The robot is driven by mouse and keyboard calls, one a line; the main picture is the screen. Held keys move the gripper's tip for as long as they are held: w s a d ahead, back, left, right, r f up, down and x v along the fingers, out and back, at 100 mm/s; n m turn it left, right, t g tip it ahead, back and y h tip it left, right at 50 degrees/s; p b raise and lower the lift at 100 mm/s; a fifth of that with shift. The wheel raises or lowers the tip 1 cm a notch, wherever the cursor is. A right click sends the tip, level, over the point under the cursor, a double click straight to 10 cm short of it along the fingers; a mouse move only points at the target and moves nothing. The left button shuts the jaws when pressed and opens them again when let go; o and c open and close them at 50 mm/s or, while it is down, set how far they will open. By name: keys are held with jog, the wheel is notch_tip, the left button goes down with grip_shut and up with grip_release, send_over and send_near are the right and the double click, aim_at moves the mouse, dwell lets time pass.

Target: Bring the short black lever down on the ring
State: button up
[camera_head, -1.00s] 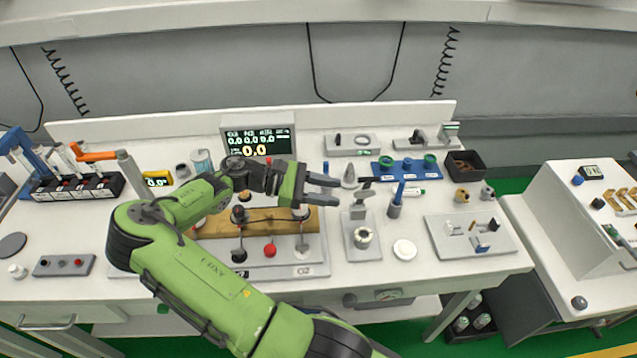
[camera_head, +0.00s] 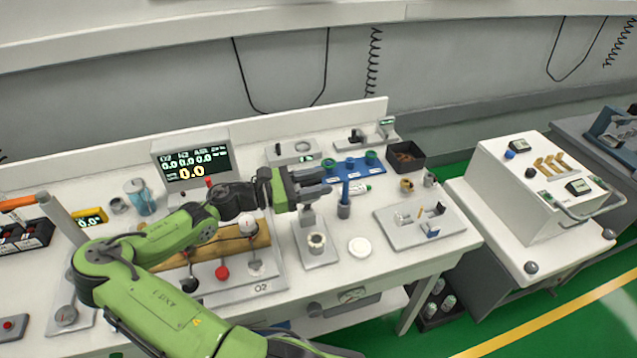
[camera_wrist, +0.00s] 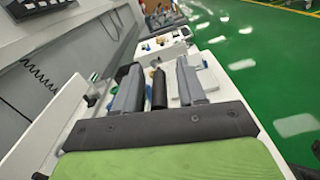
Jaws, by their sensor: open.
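The press stand is a small grey plate (camera_head: 318,257) with an upright post (camera_head: 308,217) at its back. The pale ring (camera_head: 317,241) lies on the plate in front of the post. My gripper (camera_head: 326,181) is over the top of the post, open, with its fingers pointing right. It hides the short black lever in the head view. In the wrist view a black bar (camera_wrist: 159,90), which looks like the lever, shows between the two grey fingers of my gripper (camera_wrist: 160,82). Whether the fingers touch it I cannot tell.
A blue upright peg (camera_head: 344,200) stands close right of the post. A white disc (camera_head: 360,247) lies right of the plate. A grey tray (camera_head: 420,240) with small parts is further right. The wooden block (camera_head: 262,236) and knobs are left.

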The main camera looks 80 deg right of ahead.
jog(key=shift+s+d, duration=0.15)
jog(key=shift+s, duration=0.15)
jog(key=shift+c, duration=0.3)
grip_shut()
